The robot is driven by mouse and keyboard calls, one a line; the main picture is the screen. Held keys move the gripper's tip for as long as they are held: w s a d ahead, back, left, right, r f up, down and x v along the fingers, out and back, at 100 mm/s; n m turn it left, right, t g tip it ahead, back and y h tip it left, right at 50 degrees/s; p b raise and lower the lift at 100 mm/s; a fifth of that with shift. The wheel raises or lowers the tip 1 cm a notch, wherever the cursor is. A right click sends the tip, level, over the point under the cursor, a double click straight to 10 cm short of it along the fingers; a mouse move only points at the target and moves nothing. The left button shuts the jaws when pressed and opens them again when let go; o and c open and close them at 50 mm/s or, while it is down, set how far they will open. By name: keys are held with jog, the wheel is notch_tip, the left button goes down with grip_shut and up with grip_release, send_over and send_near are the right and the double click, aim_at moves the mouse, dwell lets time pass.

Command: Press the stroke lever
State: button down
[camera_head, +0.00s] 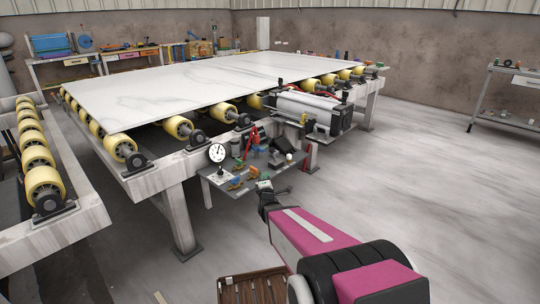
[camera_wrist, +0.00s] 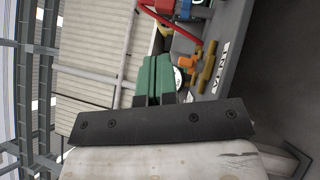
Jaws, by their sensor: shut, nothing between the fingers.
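A small grey panel (camera_head: 219,184) with valves and levers sticks out from the slab table's side. A red lever (camera_head: 252,141) slants up on it, and a red bar also shows at the top of the wrist view (camera_wrist: 174,25). Orange and brass valve handles (camera_head: 236,183) sit at the panel's front, and brass fittings (camera_wrist: 208,68) show in the wrist view. I cannot tell for sure which one is the stroke lever. My gripper (camera_head: 264,186) is at the panel's near edge, its green fingers (camera_wrist: 155,78) shut and empty. Contact with any lever is not visible.
A round gauge (camera_head: 217,153) stands at the panel's left. A silver cylinder unit (camera_head: 306,105) is mounted behind it. The slab (camera_head: 170,88) lies on yellow rollers.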

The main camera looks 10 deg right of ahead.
send_near(273, 150)
jog(key=w+a, duration=0.2)
jog(key=w, duration=0.1)
jog(key=w+a, duration=0.1)
jog(key=shift+w+a+f, duration=0.3)
jog(key=shift+f, duration=0.1)
jog(key=shift+w+d+r, duration=0.3)
jog(key=shift+w+d, duration=0.15)
jog(key=shift+d, duration=0.1)
jog(key=shift+w+d+r, duration=0.3)
jog(key=shift+w+d, duration=0.15)
jog(key=shift+d, duration=0.15)
jog(key=shift+w+d+r, duration=0.2)
jog(key=shift+w+d, duration=0.05)
jog(key=shift+d, duration=0.15)
jog(key=shift+w+d+r+m+g, duration=0.2)
jog(key=shift+d+r+m+g, duration=0.1)
jog(key=shift+m+g, duration=0.1)
jog(key=shift+w+d+r+m+g, duration=0.35)
jog(key=shift+d+r+m+g, duration=0.15)
jog(key=shift+d+m+g, duration=0.15)
jog(key=shift+w+d+r+m+g, duration=0.25)
jog(key=shift+w+d+m+g, duration=0.15)
jog(key=shift+d+m+g, duration=0.2)
jog(key=shift+w+d+r+m+g, duration=0.25)
jog(key=shift+w+d+m+g, duration=0.2)
jog(key=shift+d+m, duration=0.1)
jog(key=shift+w+d+r, duration=0.1)
jog(key=shift+w+d, duration=0.6)
jog(key=shift+d, duration=0.4)
